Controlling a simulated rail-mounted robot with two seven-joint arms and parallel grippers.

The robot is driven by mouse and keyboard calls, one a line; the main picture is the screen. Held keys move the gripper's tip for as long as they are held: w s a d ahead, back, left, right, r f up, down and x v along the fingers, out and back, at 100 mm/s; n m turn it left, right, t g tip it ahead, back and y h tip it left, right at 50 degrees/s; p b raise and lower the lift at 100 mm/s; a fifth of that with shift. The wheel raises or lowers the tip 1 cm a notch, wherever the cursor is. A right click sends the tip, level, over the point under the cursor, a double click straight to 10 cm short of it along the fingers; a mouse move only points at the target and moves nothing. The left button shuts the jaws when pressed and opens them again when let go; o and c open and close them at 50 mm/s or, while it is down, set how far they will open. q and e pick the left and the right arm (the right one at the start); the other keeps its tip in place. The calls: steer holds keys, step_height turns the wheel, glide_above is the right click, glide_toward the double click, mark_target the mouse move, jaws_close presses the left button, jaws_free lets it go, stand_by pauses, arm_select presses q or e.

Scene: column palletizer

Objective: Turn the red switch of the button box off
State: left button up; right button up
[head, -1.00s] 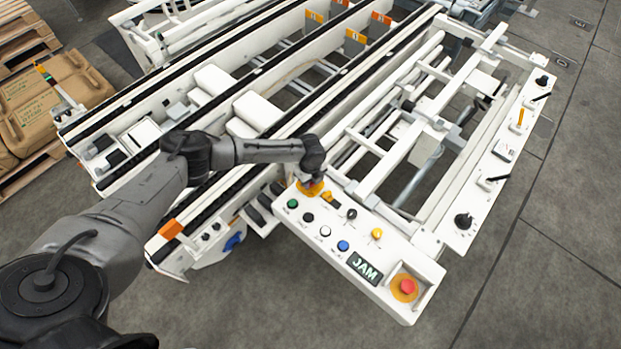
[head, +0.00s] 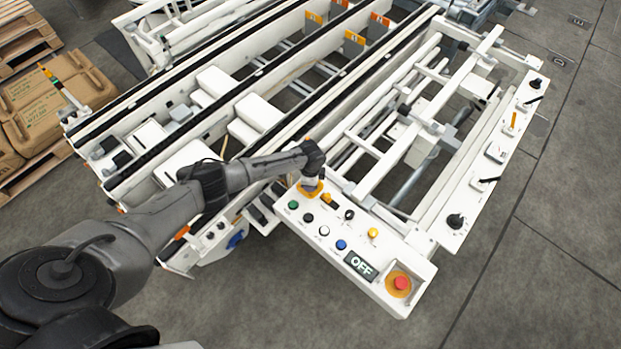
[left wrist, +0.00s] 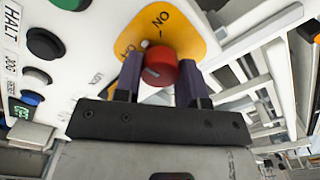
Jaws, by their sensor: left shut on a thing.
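The red switch (left wrist: 160,66) is a round knob on a yellow plate (left wrist: 190,22) with ON lettering, seen in the left wrist view. My left gripper (left wrist: 158,75) is shut on the red switch, one finger on each side of it. In the head view my left gripper (head: 311,184) is over the box's far left corner and hides the switch. My right gripper is not in view.
A red push-button (head: 401,283) on a yellow disc sits at the box's near right end. White conveyor frames (head: 270,130) stand behind the box. Stacked brown sacks (head: 50,105) lie at the left. The grey floor at the right is clear.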

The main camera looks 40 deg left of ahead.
arm_select(q)
steer(key=n+p, duration=0.2)
steer(key=n, duration=0.3)
steer(key=shift+r, duration=0.15)
steer(key=shift+n+p, duration=0.6)
steer(key=shift+n, duration=1.3)
steer(key=o, duration=0.9)
